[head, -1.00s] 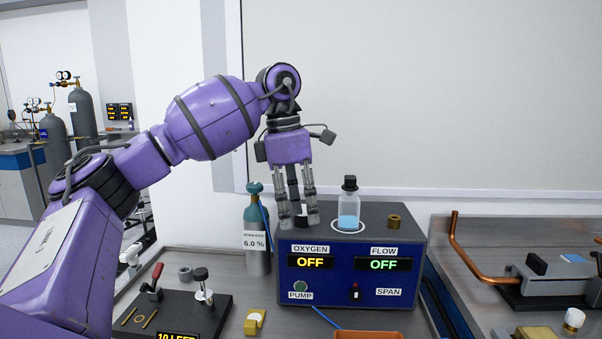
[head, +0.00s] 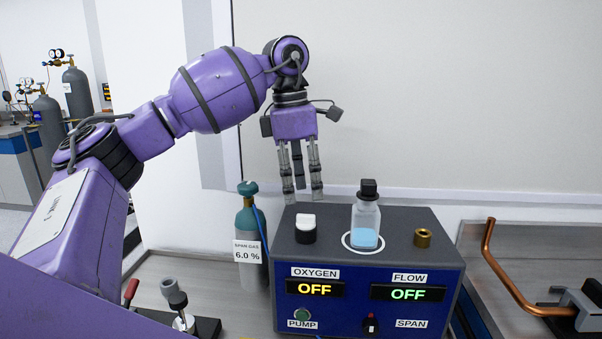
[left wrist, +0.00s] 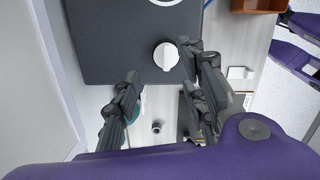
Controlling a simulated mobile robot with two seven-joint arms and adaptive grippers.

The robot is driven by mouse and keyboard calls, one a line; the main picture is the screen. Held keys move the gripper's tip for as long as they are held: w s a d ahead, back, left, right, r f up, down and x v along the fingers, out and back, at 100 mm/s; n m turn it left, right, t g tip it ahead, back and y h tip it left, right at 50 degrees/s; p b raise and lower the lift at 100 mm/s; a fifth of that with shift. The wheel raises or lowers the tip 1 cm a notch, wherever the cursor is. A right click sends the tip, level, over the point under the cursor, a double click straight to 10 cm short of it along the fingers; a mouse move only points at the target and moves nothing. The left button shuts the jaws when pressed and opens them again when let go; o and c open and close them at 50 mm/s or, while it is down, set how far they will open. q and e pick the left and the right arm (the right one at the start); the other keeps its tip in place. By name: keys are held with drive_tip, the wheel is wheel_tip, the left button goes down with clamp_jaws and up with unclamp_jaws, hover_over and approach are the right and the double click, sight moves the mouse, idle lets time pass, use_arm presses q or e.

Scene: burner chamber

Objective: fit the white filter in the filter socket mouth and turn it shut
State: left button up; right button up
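The white filter (head: 306,222) stands upright on the left of the analyser box's top, its white part above a black base. I cannot tell whether that black base is the socket mouth or part of the filter. The filter shows from above in the left wrist view (left wrist: 166,58) as a white disc with a raised ridge. My left gripper (head: 303,196) points down above and behind the filter, apart from it. Its fingers (left wrist: 165,95) are spread and empty. My right gripper is not in view.
The analyser box (head: 355,270) also bears a bottle of blue liquid (head: 366,225) and a brass fitting (head: 423,237). A span gas cylinder (head: 248,245) stands at its left. A copper pipe (head: 490,250) is at the right.

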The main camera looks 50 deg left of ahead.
sight(304, 221)
use_arm(q)
drive_tip(key=f, duration=0.6)
drive_tip(key=shift+w+d, duration=0.25)
drive_tip(key=shift+r, duration=0.1)
clamp_jaws()
drive_tip(key=shift+s+d+r, duration=0.1)
drive_tip(key=c, duration=0.9)
unclamp_jaws()
clamp_jaws()
